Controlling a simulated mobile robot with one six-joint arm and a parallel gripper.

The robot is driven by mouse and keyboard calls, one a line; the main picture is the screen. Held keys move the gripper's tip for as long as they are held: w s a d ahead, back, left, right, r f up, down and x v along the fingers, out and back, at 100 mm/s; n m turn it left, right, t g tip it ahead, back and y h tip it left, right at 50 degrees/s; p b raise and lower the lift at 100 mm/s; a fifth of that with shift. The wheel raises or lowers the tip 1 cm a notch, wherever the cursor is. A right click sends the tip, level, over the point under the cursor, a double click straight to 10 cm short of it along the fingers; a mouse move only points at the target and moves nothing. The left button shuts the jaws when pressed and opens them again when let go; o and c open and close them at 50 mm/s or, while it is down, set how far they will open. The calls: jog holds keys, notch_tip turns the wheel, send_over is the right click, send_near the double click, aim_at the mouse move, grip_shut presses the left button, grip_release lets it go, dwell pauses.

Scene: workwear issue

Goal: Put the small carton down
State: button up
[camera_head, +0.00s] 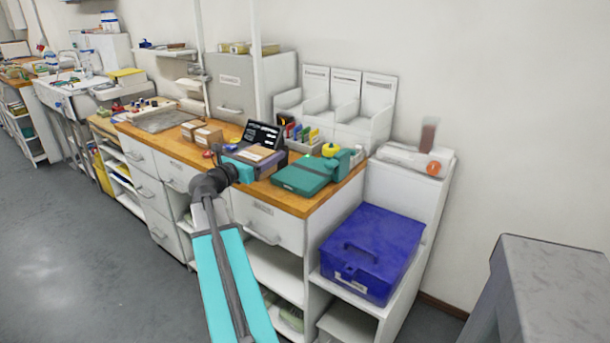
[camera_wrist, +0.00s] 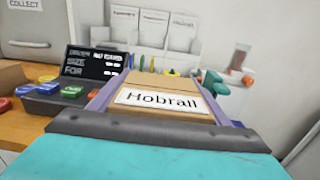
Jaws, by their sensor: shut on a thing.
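My gripper (camera_head: 256,162) is shut on a small brown carton (camera_head: 259,152) above the wooden counter. In the wrist view, the carton (camera_wrist: 160,88) lies between the two purple-grey fingers of my gripper (camera_wrist: 158,100). Two other small brown cartons (camera_head: 202,133) sit on the counter to the left.
A dark order display (camera_head: 263,135) stands behind the carton. White labelled bins (camera_head: 345,102) stand behind. A blue box (camera_head: 370,250) sits on a lower shelf.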

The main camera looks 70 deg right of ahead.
jog(key=shift+s+d+r+g, duration=0.15)
jog(key=shift+s+d, duration=0.2)
jog(key=shift+s, duration=0.15)
jog(key=shift+s+d+r+g, duration=0.15)
jog(key=shift+s+d, duration=0.15)
jog(key=shift+s, duration=0.15)
jog(key=s+d, duration=0.2)
jog(key=d, duration=0.2)
jog(key=s+d+f, duration=0.1)
jog(key=s+d, duration=0.2)
jog(key=d, duration=0.1)
jog(key=s+d+p, duration=0.1)
jog(key=s+d, duration=0.2)
jog(key=d, duration=0.1)
jog(key=shift+s+f, duration=0.1)
jog(key=shift+f, duration=0.1)
jog(key=shift+d, duration=0.1)
jog(key=shift+s+d, duration=0.35)
jog(key=shift+d, duration=0.15)
jog(key=shift+f, duration=1.8)
jog(key=shift+f, duration=0.2)
jog(key=o, duration=1.2)
jog(key=shift+a+r, duration=0.1)
jog(key=shift+r, duration=0.05)
